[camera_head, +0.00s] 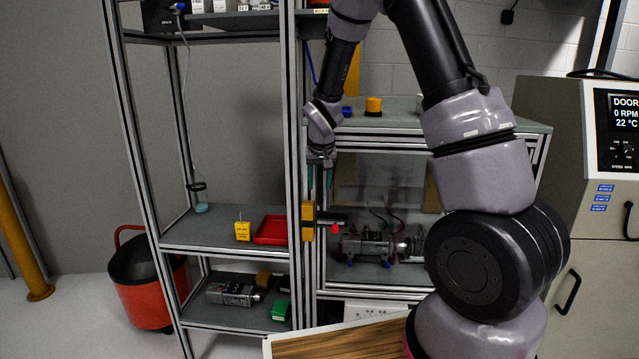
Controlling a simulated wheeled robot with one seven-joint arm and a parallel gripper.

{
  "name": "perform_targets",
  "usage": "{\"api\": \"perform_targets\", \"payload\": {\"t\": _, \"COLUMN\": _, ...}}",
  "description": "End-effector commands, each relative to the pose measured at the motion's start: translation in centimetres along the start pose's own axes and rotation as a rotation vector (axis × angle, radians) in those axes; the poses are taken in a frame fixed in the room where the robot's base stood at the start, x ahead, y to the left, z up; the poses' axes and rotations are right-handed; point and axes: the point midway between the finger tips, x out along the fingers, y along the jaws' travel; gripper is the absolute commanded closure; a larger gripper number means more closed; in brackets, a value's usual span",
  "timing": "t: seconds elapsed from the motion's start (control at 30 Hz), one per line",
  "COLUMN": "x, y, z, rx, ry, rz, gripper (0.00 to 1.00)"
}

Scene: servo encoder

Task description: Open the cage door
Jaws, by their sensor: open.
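The cage (480,140) is an aluminium-framed enclosure in the middle, with a servo motor assembly (365,246) on its lower deck. A yellow block (308,214) sits at its left front post, with a dark bar and a red tip (335,229) beside it. I cannot clearly make out the door panel or whether it is shut. My gripper (320,192) points down in front of the cage's left edge, just above the yellow block and bar. It is open, with nothing seen between its fingers; contact cannot be told. My arm hides the cage's right part.
A shelf rack (185,240) stands left, holding a red tray (272,230) and a yellow padlock-like tag (242,231). A red bin (145,295) is beside it. A grey cabinet (560,150) with a display reading DOOR stands right. A wooden top (335,343) lies in front.

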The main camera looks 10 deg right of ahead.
Motion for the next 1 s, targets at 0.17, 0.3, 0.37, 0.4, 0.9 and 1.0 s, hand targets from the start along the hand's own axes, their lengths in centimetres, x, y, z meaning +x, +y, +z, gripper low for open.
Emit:
{"api": "perform_targets", "payload": {"t": 0.17, "x": 0.17, "y": -0.01, "z": -0.01, "rx": 0.000, "ry": 0.000, "rz": 0.000, "gripper": 0.50}}
{"api": "perform_targets", "payload": {"t": 0.3, "x": 0.14, "y": -0.02, "z": -0.01, "rx": 0.000, "ry": 0.000, "rz": 0.000, "gripper": 0.62}}
{"api": "perform_targets", "payload": {"t": 0.37, "x": 0.14, "y": -0.02, "z": -0.01, "rx": 0.000, "ry": 0.000, "rz": 0.000, "gripper": 0.85}}
{"api": "perform_targets", "payload": {"t": 0.4, "x": 0.14, "y": -0.01, "z": -0.01, "rx": 0.000, "ry": 0.000, "rz": 0.000, "gripper": 1.00}}
{"api": "perform_targets", "payload": {"t": 0.9, "x": 0.11, "y": -0.01, "z": -0.01, "rx": 0.001, "ry": 0.000, "rz": 0.000, "gripper": 1.00}}
{"api": "perform_targets", "payload": {"t": 1.0, "x": 0.11, "y": -0.01, "z": -0.01, "rx": 0.001, "ry": 0.000, "rz": 0.000, "gripper": 1.00}}
